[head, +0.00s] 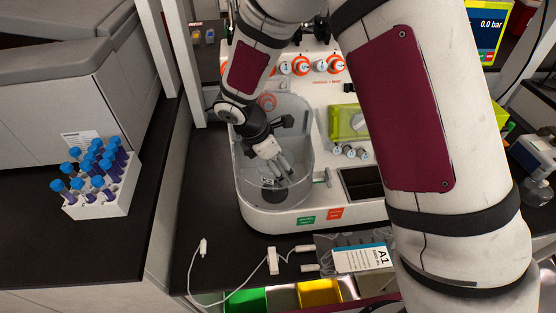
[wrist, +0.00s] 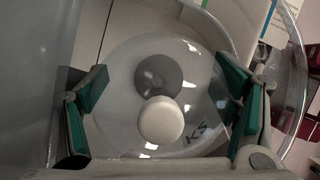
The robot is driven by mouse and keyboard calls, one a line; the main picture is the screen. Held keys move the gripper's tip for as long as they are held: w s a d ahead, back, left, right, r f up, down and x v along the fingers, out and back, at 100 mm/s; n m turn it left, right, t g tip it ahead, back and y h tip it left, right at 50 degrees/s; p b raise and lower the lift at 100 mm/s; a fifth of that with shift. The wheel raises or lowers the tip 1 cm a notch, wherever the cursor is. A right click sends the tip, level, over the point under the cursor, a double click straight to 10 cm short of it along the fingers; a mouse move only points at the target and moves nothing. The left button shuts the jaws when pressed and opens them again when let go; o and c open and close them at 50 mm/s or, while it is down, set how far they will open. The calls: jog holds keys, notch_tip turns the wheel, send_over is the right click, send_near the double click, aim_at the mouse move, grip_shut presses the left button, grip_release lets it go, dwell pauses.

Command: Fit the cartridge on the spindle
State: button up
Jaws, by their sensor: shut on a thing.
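The cartridge (wrist: 120,125) is a clear, round, dome-like piece with a white round knob (wrist: 161,121) and a grey disc near its middle. My gripper (wrist: 165,88) has its green-padded fingers on either side of the cartridge and is shut on it. In the head view my gripper (head: 281,170) reaches down into the clear round chamber (head: 247,165) of the white processor. A dark round piece (head: 272,195) shows low in the chamber below the fingers. I cannot make out the spindle, or whether the cartridge sits on it.
The chamber's clear wall surrounds my gripper closely. A blue-capped tube rack (head: 95,203) stands on the left bench. A bag labelled A1 (head: 360,258) and a white cable (head: 225,300) lie in front of the processor (head: 270,222). Green (head: 245,299) and yellow (head: 319,292) bins are below.

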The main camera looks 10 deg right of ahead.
jog(key=shift+w+d, duration=0.1)
jog(key=shift+w, duration=0.05)
jog(key=shift+f+b, duration=0.3)
jog(key=shift+f, duration=0.2)
jog(key=shift+f+b, duration=0.7)
jog(key=shift+f, duration=0.9)
jog(key=shift+f+b, duration=0.45)
jog(key=shift+f, duration=0.35)
jog(key=shift+f+b, duration=0.35)
jog(key=shift+f, duration=0.25)
jog(key=shift+f, duration=0.35)
jog(key=o, duration=1.7)
jog(key=shift+c, duration=0.2)
